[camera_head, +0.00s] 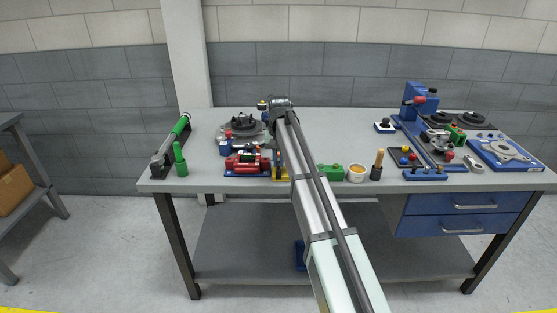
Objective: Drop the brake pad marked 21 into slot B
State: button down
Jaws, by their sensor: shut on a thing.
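My arm reaches from the bottom of the head view up over the bench, and its far end is at the bench's back left of centre. My gripper's fingers are hidden behind this arm, so I cannot see them or what is between them. No brake pad marked 21 can be made out. No slot lettered B can be read at this size. A red fixture on a blue base (247,163) stands left of my arm, near the front edge, with a yellow part (281,174) beside it. A round grey fixture with dark parts (241,127) stands behind it.
The grey bench top (336,140) is clear just right of my arm. A green block (331,173), a white cup (356,173) and a wooden-handled tool (378,166) line the front. A blue press (416,103) and several fixtures crowd the right. A green-handled tool (180,127) lies left.

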aim_at(279, 163)
jog(key=shift+r, duration=0.15)
jog(key=shift+r, duration=0.85)
jog(key=shift+r, duration=0.15)
jog(key=shift+r, duration=1.4)
